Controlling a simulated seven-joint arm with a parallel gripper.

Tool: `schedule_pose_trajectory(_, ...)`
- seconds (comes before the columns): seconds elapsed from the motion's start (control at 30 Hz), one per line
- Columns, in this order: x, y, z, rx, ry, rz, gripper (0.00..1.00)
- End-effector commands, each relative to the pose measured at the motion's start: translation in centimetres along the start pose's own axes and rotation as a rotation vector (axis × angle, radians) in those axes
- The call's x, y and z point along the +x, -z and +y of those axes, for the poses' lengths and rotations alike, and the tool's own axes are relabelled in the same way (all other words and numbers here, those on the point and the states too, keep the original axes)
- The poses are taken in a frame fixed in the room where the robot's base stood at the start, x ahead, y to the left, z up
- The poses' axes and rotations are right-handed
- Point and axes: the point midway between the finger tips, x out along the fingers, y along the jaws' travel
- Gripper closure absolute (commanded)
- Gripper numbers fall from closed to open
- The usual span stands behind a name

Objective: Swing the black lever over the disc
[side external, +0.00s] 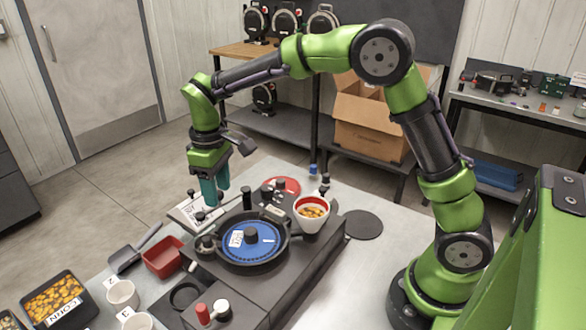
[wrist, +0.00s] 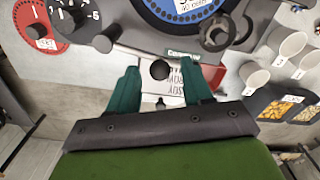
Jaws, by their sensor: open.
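The blue disc (side external: 250,240) with a white label lies in a round black pan on the dark machine; its edge also shows at the top of the wrist view (wrist: 178,12). A black ball knob (side external: 200,216), seemingly the black lever's end, sticks out at the machine's far-left edge. In the wrist view the knob (wrist: 160,70) appears between the fingertips, apart from both. My gripper (side external: 209,196) is open and empty, pointing down with teal fingers, seemingly above the knob. I cannot tell the height gap.
An upright black post (side external: 247,196) stands close by, near the left finger in the wrist view (wrist: 107,38). A white cup of seeds (side external: 311,212) stands on the machine's right. A red bin (side external: 163,257) and white cups (side external: 122,294) sit left. A printed card (wrist: 178,76) lies beneath.

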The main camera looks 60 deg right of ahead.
Motion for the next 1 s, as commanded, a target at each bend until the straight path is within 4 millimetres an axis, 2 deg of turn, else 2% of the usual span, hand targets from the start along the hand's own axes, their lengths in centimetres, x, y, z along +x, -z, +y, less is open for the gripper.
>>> schedule_pose_trajectory(0.2, 0.01, 0.0, 0.0, 0.0, 0.0, 0.0, 0.52)
schedule_pose_trajectory(0.5, -0.02, 0.01, 0.0, -0.001, 0.0, 0.0, 0.97)
schedule_pose_trajectory(0.53, -0.02, 0.01, 0.0, 0.0, 0.0, 0.0, 1.0)
schedule_pose_trajectory(1.0, -0.07, -0.21, -0.13, -0.033, 0.0, 0.0, 1.0)
